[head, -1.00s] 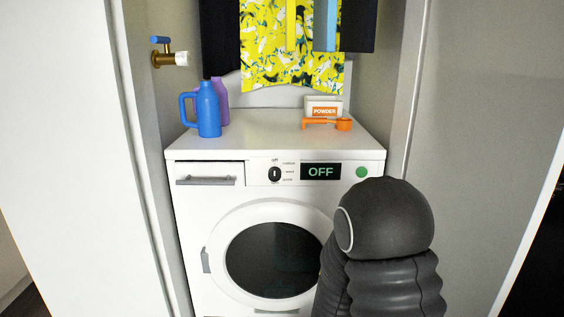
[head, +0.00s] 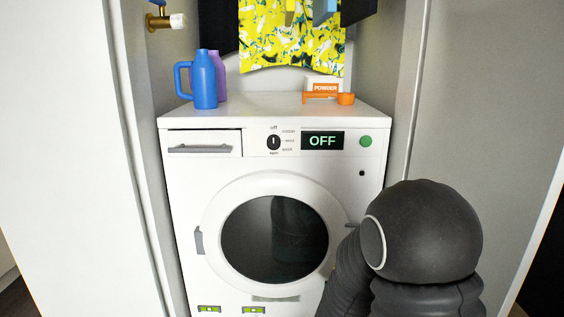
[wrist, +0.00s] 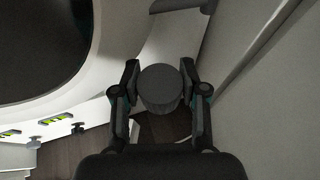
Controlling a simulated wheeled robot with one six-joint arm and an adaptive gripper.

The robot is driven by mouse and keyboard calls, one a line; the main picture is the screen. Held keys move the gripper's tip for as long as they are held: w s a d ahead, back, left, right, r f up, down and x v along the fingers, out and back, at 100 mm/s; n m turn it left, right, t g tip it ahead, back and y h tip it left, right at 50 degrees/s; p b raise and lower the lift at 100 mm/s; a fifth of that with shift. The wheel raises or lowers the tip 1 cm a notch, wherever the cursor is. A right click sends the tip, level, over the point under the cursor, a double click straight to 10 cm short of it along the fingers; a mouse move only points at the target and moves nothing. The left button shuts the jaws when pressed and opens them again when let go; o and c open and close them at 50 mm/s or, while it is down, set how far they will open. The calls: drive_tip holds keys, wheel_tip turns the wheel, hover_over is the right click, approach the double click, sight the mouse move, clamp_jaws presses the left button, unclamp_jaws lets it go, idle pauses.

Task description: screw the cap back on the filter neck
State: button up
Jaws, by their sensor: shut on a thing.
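In the wrist view my gripper (wrist: 160,74) is shut on a dark grey round cap (wrist: 160,90), one finger on each side of it. The cap's flat face shows towards the camera. The cap is in front of the lower right part of the white washer (head: 180,225). The filter neck cannot be made out in either view, so I cannot tell whether the cap touches it. In the head view my dark arm covers the washer's lower right corner, and the gripper and cap are hidden there.
The round washer door (head: 275,238) is closed. Two spirit levels (head: 209,309) show near the floor. A blue jug (head: 204,80), a purple bottle (head: 219,72), a powder box (head: 323,85) and an orange scoop (head: 345,99) stand on top. A grey wall (wrist: 270,110) is close on the right.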

wheel_tip(320, 180, up, 12)
drive_tip(key=p, duration=1.1)
drive_tip(key=shift+s+f, duration=0.15)
drive_tip(key=shift+f, duration=0.05)
drive_tip(key=s+b, duration=0.2)
drive_tip(key=s, duration=0.2)
drive_tip(key=shift+s, duration=0.25)
drive_tip(key=shift+s+b, duration=1.1)
drive_tip(key=shift+b, duration=2.2)
